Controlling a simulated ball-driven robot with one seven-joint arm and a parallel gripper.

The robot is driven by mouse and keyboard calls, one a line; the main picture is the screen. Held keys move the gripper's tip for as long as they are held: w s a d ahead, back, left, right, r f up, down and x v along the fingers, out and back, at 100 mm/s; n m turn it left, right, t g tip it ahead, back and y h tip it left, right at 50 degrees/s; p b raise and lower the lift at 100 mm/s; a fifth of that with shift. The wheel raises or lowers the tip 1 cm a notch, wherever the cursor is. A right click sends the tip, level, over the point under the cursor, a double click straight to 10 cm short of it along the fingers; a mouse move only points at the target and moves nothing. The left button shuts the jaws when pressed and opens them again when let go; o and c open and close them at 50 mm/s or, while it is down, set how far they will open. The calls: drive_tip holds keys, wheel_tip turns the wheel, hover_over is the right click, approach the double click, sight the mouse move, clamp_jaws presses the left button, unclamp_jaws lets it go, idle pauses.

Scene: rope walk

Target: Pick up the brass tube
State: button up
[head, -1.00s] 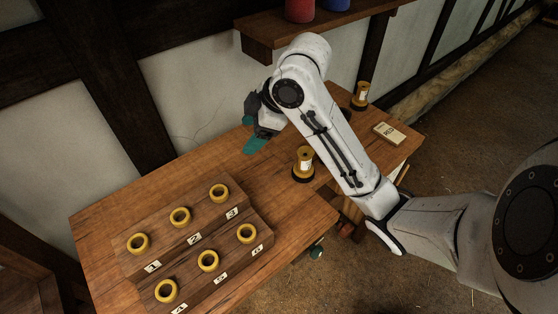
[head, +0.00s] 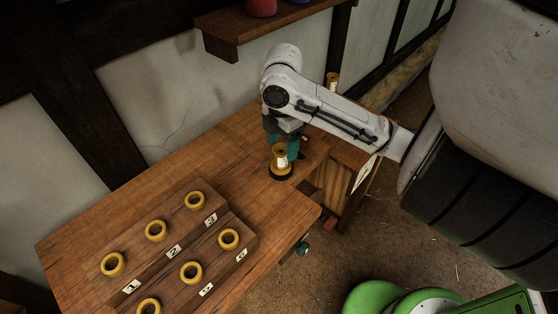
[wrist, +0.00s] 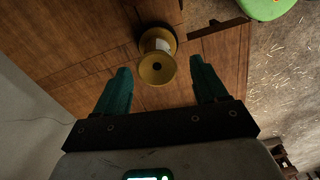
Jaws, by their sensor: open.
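A brass tube (head: 281,155), flanged like a spool with a white label, stands upright on a dark round base on the bench. In the wrist view its round brass end (wrist: 157,69) faces the camera, between and slightly beyond the fingertips. My gripper (head: 283,143) has teal fingers pointing down, open and empty, just behind the tube in the head view. The wrist view shows the fingers (wrist: 162,74) apart on either side of the tube, with gaps. A second, similar brass piece (head: 332,79) stands farther back, partly hidden by my arm.
A stepped wooden rack (head: 135,273) with several yellow rings and number labels sits on the bench's left. A shelf (head: 235,40) with a red item juts from the wall above. The bench's right edge is close to the tube.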

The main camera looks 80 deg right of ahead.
sight(281, 158)
drive_tip(key=shift+w+d+f, duration=0.1)
drive_tip(key=shift+d+f, duration=0.05)
drive_tip(key=shift+f, duration=3.1)
drive_tip(key=shift+c, duration=0.2)
drive_tip(key=c, duration=0.9)
